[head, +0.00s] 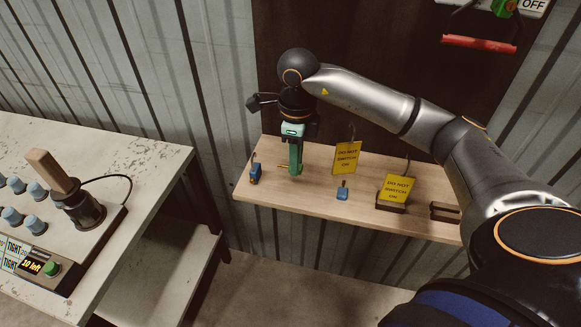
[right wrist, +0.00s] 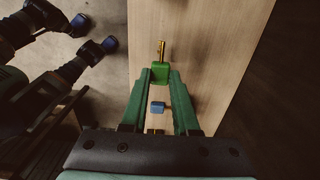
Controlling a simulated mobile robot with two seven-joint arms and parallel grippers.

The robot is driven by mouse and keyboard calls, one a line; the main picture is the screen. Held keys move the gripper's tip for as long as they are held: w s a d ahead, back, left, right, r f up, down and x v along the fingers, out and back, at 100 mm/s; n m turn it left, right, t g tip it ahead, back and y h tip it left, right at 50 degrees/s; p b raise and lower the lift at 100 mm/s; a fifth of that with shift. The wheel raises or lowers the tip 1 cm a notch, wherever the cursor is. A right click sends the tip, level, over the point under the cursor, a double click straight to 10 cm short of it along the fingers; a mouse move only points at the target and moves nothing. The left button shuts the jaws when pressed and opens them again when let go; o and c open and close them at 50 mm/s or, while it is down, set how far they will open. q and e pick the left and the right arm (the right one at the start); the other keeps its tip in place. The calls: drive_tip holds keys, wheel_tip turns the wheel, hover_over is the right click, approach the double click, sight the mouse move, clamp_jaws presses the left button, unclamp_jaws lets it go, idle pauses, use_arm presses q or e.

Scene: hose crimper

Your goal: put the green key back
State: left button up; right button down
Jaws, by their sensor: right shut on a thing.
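The green key (right wrist: 160,72), a green block with a brass shaft, sits between the fingertips of my right gripper (right wrist: 160,80) in the right wrist view. The gripper is shut on it. In the head view my right gripper (head: 295,170) points down over the left part of the wooden shelf (head: 300,202). The brass shaft (head: 283,166) sticks out to the left there. The key's green body is hard to tell from the green fingers, and I cannot tell whether it touches the shelf. My left gripper is not in view.
Blue keys (head: 255,174) (head: 342,191) stand on the shelf on either side. Yellow "DO NOT SWITCH ON" tags (head: 346,158) (head: 397,188) and a dark block (head: 444,212) are farther right. A bench (head: 150,160) with a control box is at left. A red handle (head: 478,43) hangs above.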

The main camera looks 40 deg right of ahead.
sight(291, 181)
drive_tip(key=w+f, duration=0.2)
drive_tip(key=shift+w+d+f, duration=0.15)
drive_tip(key=shift+f, duration=0.25)
wheel_tip(291, 181, down, 3)
drive_tip(key=shift+w+f, duration=0.1)
drive_tip(key=shift+f, duration=0.05)
drive_tip(key=c, duration=0.7)
unclamp_jaws()
